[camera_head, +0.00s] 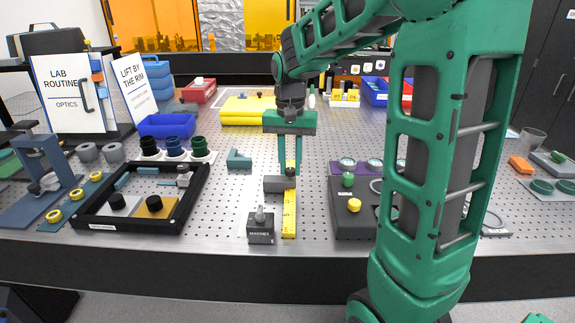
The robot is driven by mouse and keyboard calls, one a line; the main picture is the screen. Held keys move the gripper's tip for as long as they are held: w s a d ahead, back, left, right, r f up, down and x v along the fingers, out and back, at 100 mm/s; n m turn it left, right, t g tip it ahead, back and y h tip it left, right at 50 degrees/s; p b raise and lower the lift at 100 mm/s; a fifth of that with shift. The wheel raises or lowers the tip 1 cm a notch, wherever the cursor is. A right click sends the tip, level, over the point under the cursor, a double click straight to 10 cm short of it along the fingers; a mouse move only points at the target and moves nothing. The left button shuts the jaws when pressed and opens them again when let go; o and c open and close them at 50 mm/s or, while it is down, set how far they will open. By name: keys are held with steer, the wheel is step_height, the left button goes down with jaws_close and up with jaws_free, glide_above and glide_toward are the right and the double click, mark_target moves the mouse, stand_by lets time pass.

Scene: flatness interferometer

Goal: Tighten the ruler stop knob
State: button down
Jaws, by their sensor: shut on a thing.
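A yellow ruler (289,218) lies on the perforated optical table, running from front to back near the middle. A grey stop block (275,184) sits at the ruler's far part and extends to its left. My green gripper (290,170) points down over the block, with a finger on each side of a small dark and yellow part. It is shut on this part, which appears to be the ruler stop knob; the fingers mostly hide it. A dark block labelled MAGNET (261,232), with a grey knob on top, stands left of the ruler's near end.
A dark box with green and yellow knobs (347,215) stands close right of the ruler. A black-framed tray (92,226) lies to the left. A small teal block (239,160) and a yellow case (246,111) sit behind. My arm hides part of the right side.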

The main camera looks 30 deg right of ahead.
mark_target(288, 169)
steer(key=c, duration=1.5)
jaws_free()
steer(key=shift+a, duration=0.1)
steer(key=shift+c, duration=0.2)
steer(key=shift+r, duration=0.1)
step_height(288, 169, up, 11)
steer(key=shift+w+f, duration=0.2)
steer(key=shift+a, duration=0.1)
